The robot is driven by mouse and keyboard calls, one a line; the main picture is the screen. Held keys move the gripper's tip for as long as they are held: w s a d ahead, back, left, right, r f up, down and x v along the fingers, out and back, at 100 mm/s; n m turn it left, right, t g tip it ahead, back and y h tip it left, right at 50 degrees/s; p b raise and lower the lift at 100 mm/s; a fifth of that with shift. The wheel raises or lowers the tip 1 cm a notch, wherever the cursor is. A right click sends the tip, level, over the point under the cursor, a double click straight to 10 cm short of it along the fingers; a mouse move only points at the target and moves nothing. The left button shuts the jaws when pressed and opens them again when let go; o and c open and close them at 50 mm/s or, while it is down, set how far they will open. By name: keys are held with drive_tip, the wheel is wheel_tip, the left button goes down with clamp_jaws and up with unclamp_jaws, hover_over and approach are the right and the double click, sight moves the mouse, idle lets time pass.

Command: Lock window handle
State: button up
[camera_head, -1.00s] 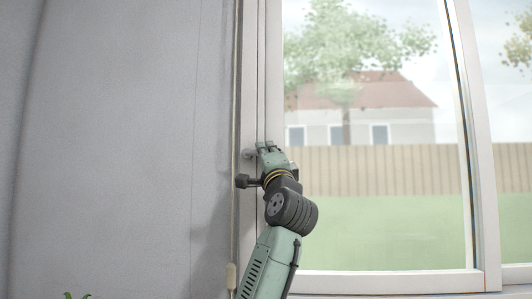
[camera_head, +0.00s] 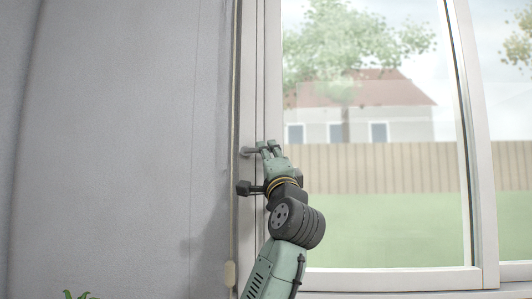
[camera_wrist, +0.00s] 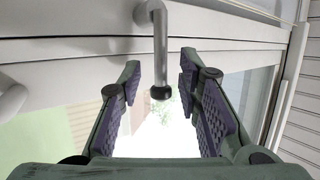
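The window handle (camera_head: 249,152) is a grey lever on the pale frame at the left edge of the window in the head view. In the wrist view the handle (camera_wrist: 160,45) is a round metal bar with a dark end. It reaches in between the two fingers, with gaps on both sides. My gripper (camera_head: 268,147) is beside the handle in the head view; contact there is unclear. In the wrist view my gripper (camera_wrist: 160,62) has its fingers apart, holding nothing.
The white window frame (camera_head: 390,282) and glass pane (camera_head: 385,235) lie to the right of my arm. A grey wall (camera_head: 120,150) stands to the left. A second curved grey bar (camera_wrist: 10,98) shows at the left of the wrist view. A plant (camera_head: 75,295) shows at bottom left.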

drive_tip(key=v, duration=0.4)
drive_tip(key=shift+f, duration=0.1)
idle(0.4)
